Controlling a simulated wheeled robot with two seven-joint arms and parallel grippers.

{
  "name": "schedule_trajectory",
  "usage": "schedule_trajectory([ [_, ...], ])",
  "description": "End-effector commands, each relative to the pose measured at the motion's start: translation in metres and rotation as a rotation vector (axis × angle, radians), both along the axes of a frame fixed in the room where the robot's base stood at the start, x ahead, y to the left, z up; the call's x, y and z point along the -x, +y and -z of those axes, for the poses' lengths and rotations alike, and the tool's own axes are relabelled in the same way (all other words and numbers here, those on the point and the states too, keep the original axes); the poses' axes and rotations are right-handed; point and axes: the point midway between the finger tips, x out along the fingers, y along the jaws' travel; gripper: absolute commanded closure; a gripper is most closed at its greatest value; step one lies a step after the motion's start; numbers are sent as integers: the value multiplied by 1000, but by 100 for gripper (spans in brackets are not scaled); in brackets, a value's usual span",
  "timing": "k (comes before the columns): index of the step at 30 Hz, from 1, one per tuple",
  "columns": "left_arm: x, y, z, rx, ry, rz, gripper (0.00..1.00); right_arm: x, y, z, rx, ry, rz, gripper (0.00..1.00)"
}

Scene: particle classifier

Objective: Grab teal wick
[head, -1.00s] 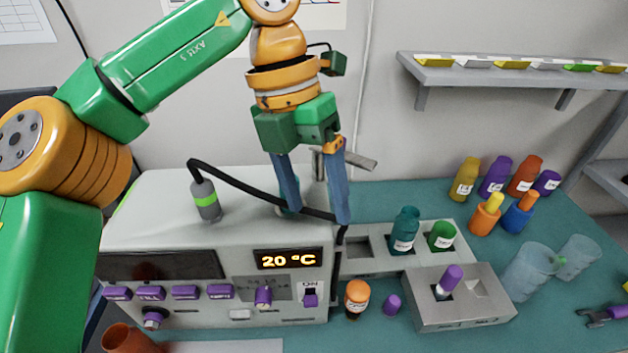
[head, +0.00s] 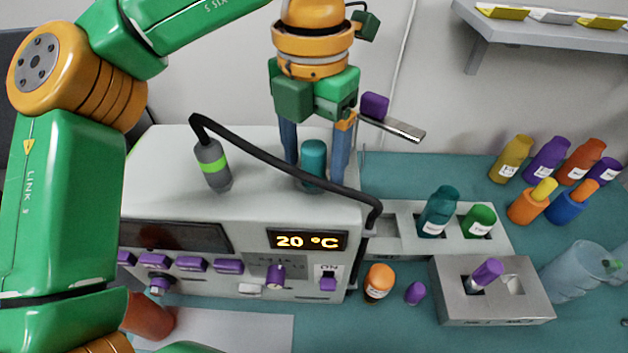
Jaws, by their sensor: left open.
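The teal wick (head: 314,157) appears to be the small teal cylinder standing upright on top of the white machine (head: 160,200). My left gripper (head: 314,170) is open and points down, one finger on each side of the teal cylinder in the picture. Whether the fingers touch it, I cannot tell. A teal bottle (head: 437,213) stands in the grey rack to the right, beside a green one (head: 479,222). My right gripper is out of view.
A black hose (head: 270,160) from a grey probe (head: 212,165) passes in front of the fingers. A metal bar (head: 397,130) with a purple block (head: 375,105) sits just right of the gripper. A grey holder (head: 450,300) and several bottles stand on the teal bench.

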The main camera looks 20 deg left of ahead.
Motion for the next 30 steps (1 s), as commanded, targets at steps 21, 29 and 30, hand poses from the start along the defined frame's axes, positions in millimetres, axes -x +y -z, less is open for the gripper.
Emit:
schedule_trajectory([
  [21, -1, -1, -19, 2, -3, -1, 100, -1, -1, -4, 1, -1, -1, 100],
  [29, 0, 0, -93, 0, -2, -1, 100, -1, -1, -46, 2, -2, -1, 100],
  [30, -1, 0, -98, -1, -1, -1, 100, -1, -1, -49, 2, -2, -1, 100],
])
